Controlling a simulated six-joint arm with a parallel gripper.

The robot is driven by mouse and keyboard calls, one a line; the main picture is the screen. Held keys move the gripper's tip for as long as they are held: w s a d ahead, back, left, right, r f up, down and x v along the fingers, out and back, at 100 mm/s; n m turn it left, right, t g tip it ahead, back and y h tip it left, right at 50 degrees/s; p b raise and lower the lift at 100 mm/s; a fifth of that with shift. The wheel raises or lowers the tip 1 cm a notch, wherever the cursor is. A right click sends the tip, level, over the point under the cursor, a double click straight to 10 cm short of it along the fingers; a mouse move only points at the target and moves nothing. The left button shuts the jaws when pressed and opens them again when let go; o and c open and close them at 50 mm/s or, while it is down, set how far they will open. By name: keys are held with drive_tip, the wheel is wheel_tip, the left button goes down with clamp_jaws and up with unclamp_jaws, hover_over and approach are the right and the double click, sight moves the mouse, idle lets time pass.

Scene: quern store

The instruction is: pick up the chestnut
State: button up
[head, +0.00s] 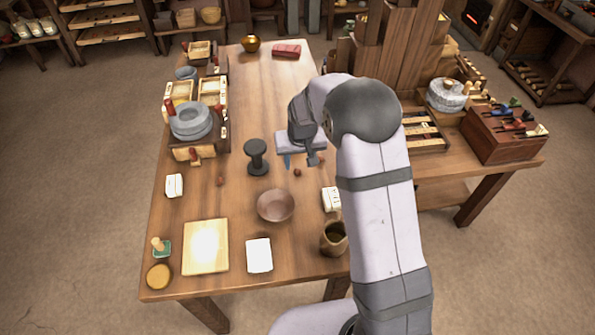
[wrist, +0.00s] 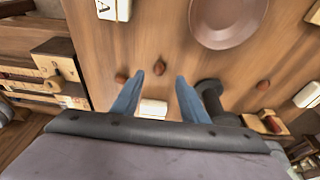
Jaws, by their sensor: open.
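Several small brown chestnuts lie on the wooden table. One chestnut (head: 297,172) is just in front of my gripper (head: 300,161). In the wrist view this chestnut (wrist: 159,68) shows in line with the gap between the blue fingertips of my gripper (wrist: 160,76), slightly past them. A second chestnut (wrist: 121,78) lies close outside the left fingertip in that view. A third chestnut (head: 220,181) lies further left on the table and shows at the right of the wrist view (wrist: 263,86). My gripper is open, empty and points down above the table; its exact height is unclear.
A dark spool-shaped stand (head: 257,157) is left of my gripper. A shallow brown bowl (head: 275,205) is in front. A white block (head: 331,199) and a brown cup (head: 333,238) stand near the right edge. A stone quern (head: 190,122) stands at left. A pale object (wrist: 152,108) shows between my fingers.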

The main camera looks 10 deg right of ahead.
sight(298, 170)
drive_tip(key=shift+p+x, duration=0.8)
drive_tip(key=shift+x, duration=1.95)
drive_tip(key=shift+w, duration=0.1)
drive_tip(key=shift+c, duration=0.6)
clamp_jaws()
